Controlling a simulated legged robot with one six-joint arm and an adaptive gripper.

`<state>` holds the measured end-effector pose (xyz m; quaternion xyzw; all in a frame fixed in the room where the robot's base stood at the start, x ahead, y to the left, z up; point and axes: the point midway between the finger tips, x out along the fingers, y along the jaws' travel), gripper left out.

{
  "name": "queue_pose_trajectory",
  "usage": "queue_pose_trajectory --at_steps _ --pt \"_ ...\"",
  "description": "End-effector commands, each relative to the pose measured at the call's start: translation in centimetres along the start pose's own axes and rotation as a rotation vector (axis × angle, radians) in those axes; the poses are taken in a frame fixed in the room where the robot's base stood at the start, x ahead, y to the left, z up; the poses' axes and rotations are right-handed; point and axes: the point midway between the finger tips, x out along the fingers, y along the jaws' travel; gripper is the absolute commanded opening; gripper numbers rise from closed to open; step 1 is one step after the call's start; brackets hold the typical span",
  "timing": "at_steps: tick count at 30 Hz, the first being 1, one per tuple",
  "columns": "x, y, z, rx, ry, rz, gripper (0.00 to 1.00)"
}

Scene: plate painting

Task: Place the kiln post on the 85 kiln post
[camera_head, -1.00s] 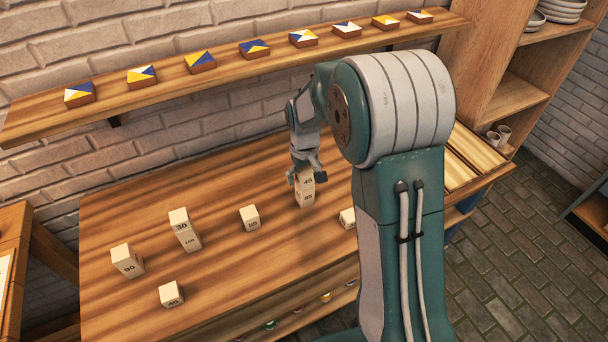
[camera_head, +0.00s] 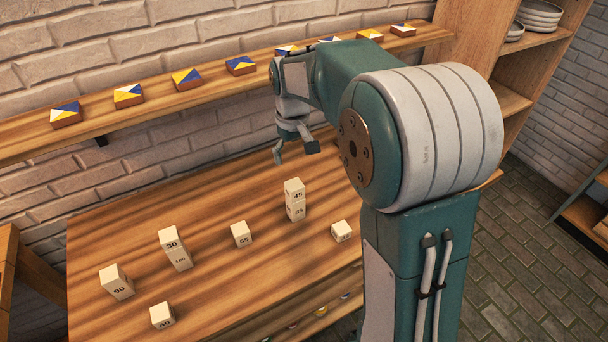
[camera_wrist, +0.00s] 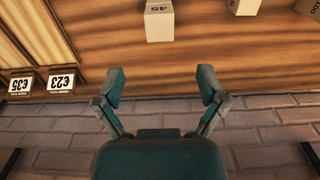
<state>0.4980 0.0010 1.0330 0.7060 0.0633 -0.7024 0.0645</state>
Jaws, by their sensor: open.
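The 45 kiln post (camera_head: 294,191) stands on top of the 85 kiln post (camera_head: 297,211) on the wooden table, and the two form an upright stack. My gripper (camera_head: 296,152) is open and empty, above and behind the stack and clear of it. In the wrist view my gripper (camera_wrist: 163,86) shows its two fingers spread with nothing between them. The 45 post (camera_wrist: 159,20) shows there beyond the fingertips, at the top; the 85 post beneath it cannot be made out.
Other kiln posts stand on the table (camera_head: 210,280): the 30 post (camera_head: 170,239) on the 100 post (camera_head: 180,259), the 90 (camera_head: 117,283), 55 (camera_head: 241,235) and 40 (camera_head: 162,316) posts. Another post (camera_head: 341,231) is right of the stack. A shelf (camera_head: 215,100) with painted tiles runs behind.

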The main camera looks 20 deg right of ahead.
Motion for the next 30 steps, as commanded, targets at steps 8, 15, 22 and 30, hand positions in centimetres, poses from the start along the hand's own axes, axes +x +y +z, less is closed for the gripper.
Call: queue_pose_trajectory --at_steps 8,15,22,30 --pt "-4.7 -0.9 5.3 0.039 0.110 0.018 0.91" --pt "-7.3 -2.0 10.8 0.078 0.214 0.030 0.91" --pt "-8.5 -2.9 16.1 0.115 0.315 0.038 0.91" --pt "-8.1 -4.0 21.8 0.158 0.431 0.043 0.91"
